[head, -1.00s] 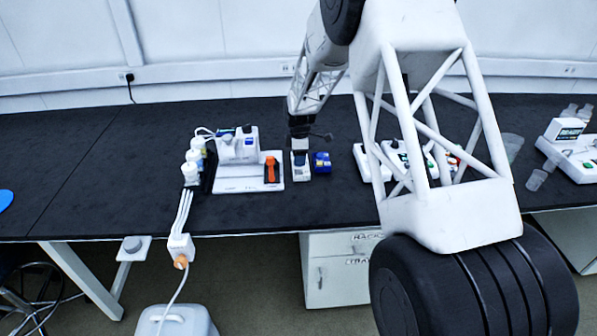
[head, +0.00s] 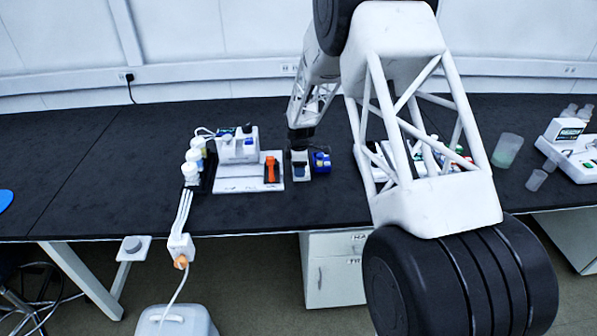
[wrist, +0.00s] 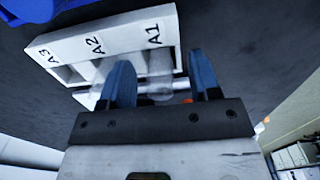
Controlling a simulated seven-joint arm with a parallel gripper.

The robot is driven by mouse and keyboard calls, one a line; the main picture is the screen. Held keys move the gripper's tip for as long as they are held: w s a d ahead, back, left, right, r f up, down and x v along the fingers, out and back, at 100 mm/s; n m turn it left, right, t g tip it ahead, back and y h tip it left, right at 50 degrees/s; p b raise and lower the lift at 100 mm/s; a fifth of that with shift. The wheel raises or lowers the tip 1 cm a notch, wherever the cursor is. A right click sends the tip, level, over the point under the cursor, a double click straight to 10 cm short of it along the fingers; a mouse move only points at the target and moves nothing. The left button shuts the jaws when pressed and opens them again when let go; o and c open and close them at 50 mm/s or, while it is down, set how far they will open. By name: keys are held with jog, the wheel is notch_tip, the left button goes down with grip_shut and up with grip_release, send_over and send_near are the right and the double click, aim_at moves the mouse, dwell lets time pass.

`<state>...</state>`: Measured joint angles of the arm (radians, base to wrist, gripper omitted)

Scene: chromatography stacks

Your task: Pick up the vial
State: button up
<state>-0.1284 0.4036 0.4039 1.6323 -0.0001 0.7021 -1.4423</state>
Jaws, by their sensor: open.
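A clear, glassy vial (wrist: 160,86) shows in the wrist view at the A1 position of a small white rack (wrist: 72,52) labelled A1, A2 and A3. My gripper (wrist: 161,66) has two blue fingers spread apart. In the wrist view the vial appears in the gap between them, with no clear contact on either side. In the head view my gripper (head: 300,150) is low over the small white rack (head: 298,178) on the black bench. The vial cannot be made out there.
A blue item (head: 321,162) stands just right of the rack. A white instrument base with an orange part (head: 271,170) is close on the left, beside white-capped bottles (head: 193,170).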

dwell(0.3)
jog(key=c, duration=1)
jog(key=shift+r, duration=0.15)
jog(key=shift+r, duration=1.5)
jog(key=shift+s+r, duration=0.2)
jog(key=shift+s, duration=0.15)
jog(key=s+d+r, duration=0.1)
jog(key=s+d, duration=0.1)
jog(key=s, duration=1.3)
jog(key=shift+r, duration=0.15)
jog(key=shift+s, duration=0.1)
